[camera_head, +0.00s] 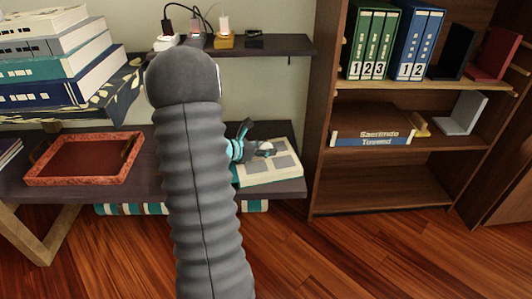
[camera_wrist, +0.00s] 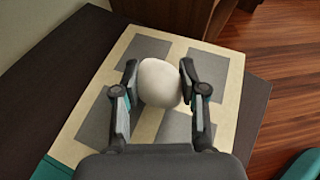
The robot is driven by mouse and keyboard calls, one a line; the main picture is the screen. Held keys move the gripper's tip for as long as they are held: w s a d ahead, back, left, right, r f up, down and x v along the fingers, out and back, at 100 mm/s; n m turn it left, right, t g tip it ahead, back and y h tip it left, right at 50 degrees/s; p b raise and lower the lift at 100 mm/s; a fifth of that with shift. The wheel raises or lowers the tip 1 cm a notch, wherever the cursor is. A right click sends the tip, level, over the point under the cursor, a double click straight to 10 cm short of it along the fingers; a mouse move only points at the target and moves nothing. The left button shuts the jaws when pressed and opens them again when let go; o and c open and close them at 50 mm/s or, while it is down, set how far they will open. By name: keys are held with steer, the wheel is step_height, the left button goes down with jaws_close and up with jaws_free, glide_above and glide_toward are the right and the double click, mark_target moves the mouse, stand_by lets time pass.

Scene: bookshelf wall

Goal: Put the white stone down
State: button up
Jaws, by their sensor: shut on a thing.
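The white stone (camera_wrist: 160,83) is a smooth, rounded, off-white lump in the wrist view. My gripper (camera_wrist: 158,80) is shut on it, with one finger on each side. In the head view the stone (camera_head: 266,147) is small and partly covered by my gripper (camera_head: 259,146). Below it lies a flat, cream-coloured item with grey squares (camera_head: 284,164), like a book or board, on the dark low shelf (camera_wrist: 252,103). I cannot tell whether the stone touches the cream surface.
A red tray (camera_head: 85,160) sits on the low shelf to the left, beside stacked books (camera_head: 60,65). An upper shelf (camera_head: 285,45) with chargers hangs above. A bookcase (camera_head: 317,120) with binders stands at right. My arm hides the shelf's middle.

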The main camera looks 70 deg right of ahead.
steer(key=shift+f, duration=0.65)
steer(key=shift+f, duration=0.15)
steer(key=o, duration=1.3)
steer(key=shift+c, duration=0.2)
steer(key=shift+r, duration=0.25)
steer(key=p+v, duration=0.1)
steer(key=v, duration=1.1)
steer(key=shift+w+f, duration=0.1)
steer(key=shift+f, duration=0.05)
